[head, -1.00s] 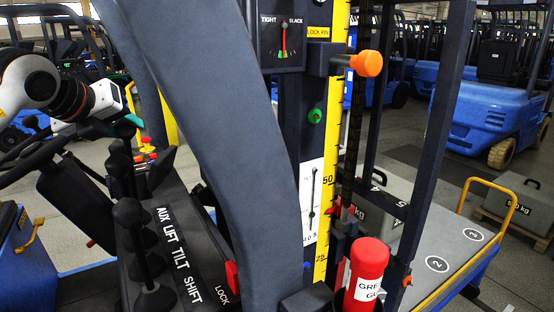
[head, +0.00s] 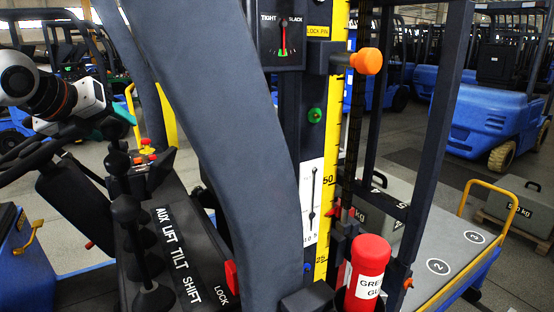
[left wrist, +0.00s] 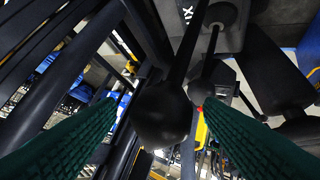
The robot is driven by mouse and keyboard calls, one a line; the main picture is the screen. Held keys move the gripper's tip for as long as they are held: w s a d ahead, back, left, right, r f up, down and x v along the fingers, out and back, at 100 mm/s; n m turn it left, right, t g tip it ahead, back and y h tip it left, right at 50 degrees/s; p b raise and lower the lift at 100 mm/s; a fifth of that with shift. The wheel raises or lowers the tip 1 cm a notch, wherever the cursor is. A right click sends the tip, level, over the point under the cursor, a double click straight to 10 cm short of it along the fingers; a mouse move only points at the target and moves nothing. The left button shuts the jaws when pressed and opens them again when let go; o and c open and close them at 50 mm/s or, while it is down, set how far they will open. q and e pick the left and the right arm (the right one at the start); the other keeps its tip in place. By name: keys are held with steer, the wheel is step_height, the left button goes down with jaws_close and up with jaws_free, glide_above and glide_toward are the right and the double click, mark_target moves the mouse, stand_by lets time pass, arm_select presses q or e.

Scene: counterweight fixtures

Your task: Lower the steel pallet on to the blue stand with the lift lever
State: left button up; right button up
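A row of black lever knobs stands beside the labels AUX, LIFT, TILT, SHIFT (head: 178,254); the nearest knob (head: 127,208) is plain in the head view. My left gripper (head: 112,127) has green fingers and is above the far end of the row. In the left wrist view the fingers (left wrist: 160,120) are wide apart, with a round black knob (left wrist: 165,115) between them; I cannot tell whether they touch it. A second knob (left wrist: 206,86) is beyond. A grey numbered deck (head: 415,268) with blue below is at right; I cannot tell pallet from stand. My right gripper is not in view.
A broad dark post (head: 215,130) crosses the middle. A tight/slack gauge (head: 280,38), an orange knob (head: 367,61) and a yellow scale (head: 325,215) are on the mast. A red cylinder (head: 370,255) stands in front. Grey weights (head: 525,200) and blue forklifts (head: 495,110) are behind.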

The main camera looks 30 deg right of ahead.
arm_select(q)
steer(key=shift+s+a+r+b, duration=0.15)
steer(key=shift+s+a+b, duration=0.1)
steer(key=shift+b, duration=0.1)
steer(key=b+v, duration=0.2)
steer(key=v, duration=0.7)
stand_by(0.6)
